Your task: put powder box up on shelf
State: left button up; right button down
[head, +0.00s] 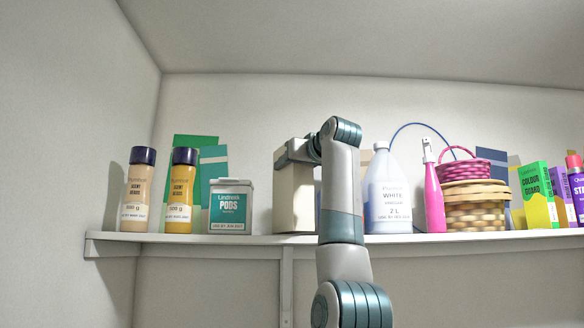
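A plain beige box (293,198), which may be the powder box, is upright at the shelf (200,238), between the pods tub and the white vinegar bottle. Its base appears to be at shelf-board level; no label shows on the part I see. One arm of mine, seemingly the right, rises from the bottom centre and bends left at its top. Its gripper (297,152) is at the top of the beige box, overlapping it. The fingers are too hidden to tell whether they grip the box. My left gripper is not in view.
Two dark-capped bottles (182,192) and a Lindtrush-like pods tub (231,206) stand to the left. A vinegar bottle (388,190), pink spray bottle (433,195), stacked baskets (474,208) and green box (537,196) stand to the right. Upright panels lean behind.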

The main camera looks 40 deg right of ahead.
jog(key=shift+s+f+b, duration=0.1)
jog(key=shift+f+b, duration=0.15)
jog(key=shift+b, duration=0.2)
dwell(0.4)
jog(key=c, duration=1)
grip_release()
jog(key=shift+o, duration=0.8)
jog(key=shift+s+a, duration=0.15)
jog(key=shift+a, duration=0.05)
jog(key=b+v, duration=0.9)
jog(key=v, duration=0.8)
jog(key=shift+s+b, duration=0.25)
jog(key=shift+b, duration=0.05)
jog(key=shift+r, duration=0.1)
